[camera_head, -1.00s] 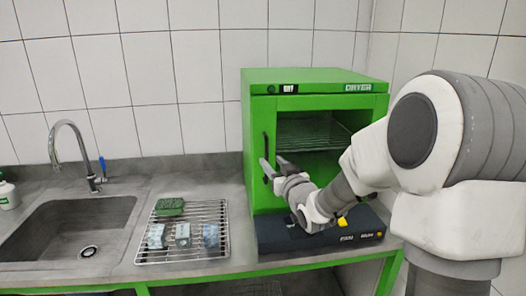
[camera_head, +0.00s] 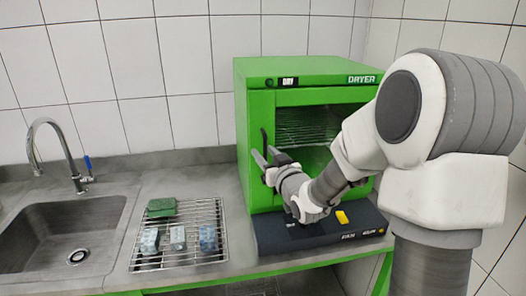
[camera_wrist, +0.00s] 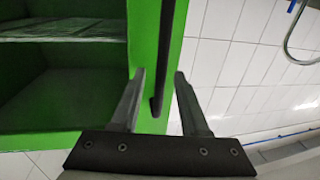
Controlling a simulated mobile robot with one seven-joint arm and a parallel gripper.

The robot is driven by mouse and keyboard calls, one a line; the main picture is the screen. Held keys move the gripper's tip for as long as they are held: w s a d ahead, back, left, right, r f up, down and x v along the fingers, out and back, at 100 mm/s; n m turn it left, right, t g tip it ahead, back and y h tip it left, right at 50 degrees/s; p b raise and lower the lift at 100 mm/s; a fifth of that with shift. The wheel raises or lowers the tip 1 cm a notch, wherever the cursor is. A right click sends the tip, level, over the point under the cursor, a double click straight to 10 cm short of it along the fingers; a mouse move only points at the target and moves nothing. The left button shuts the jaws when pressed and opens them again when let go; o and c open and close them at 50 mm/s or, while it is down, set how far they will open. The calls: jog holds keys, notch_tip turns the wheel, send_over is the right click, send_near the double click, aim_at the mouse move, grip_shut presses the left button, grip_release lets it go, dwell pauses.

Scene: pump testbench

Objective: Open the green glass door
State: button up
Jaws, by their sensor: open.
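The green dryer (camera_head: 310,74) stands on the counter, with a glass door in its front (camera_head: 300,125); a wire shelf shows through it. A black vertical handle (camera_head: 264,142) is at the left of the front. My gripper (camera_head: 267,158) is open at the handle's lower part. In the wrist view the dark handle bar (camera_wrist: 165,60) comes down between the two fingers of my gripper (camera_wrist: 160,88), with its lower end between them. The fingers stand apart on either side of it. I cannot tell whether either finger touches it. The door looks shut.
A black base unit with a yellow part (camera_head: 342,217) lies under the dryer. A wire rack (camera_head: 150,262) with a green block and several pale blocks is to the left. A sink (camera_head: 50,240) with a tap (camera_head: 75,170) is further left. A tiled wall is behind.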

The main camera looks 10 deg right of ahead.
grip_shut()
dwell(0.3)
dwell(1.2)
